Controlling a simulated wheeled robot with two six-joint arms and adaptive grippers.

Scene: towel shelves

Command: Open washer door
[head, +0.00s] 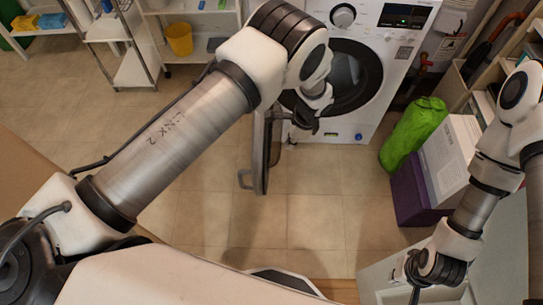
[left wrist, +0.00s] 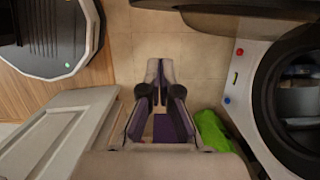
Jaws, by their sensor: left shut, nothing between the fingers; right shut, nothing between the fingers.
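The white washer (head: 385,50) stands at the top centre of the head view. Its round opening shows dark grey, with the drum inside also visible in the left wrist view (left wrist: 300,100). The washer door (head: 262,150) stands swung out from the front, seen nearly edge-on, with a handle on its outer side. Its edge also seems to cross the top of the left wrist view (left wrist: 230,22). My left gripper (head: 305,122) is shut and empty, between the door and the opening; whether it touches the door is unclear. My right gripper (head: 414,295) is shut at the lower right, far from the washer.
A green bag (head: 412,135) and a purple box (head: 408,190) stand right of the washer, beside a white box (head: 450,150). A shelf with a yellow bin (head: 179,39) stands at the upper left. The tiled floor before the washer is clear.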

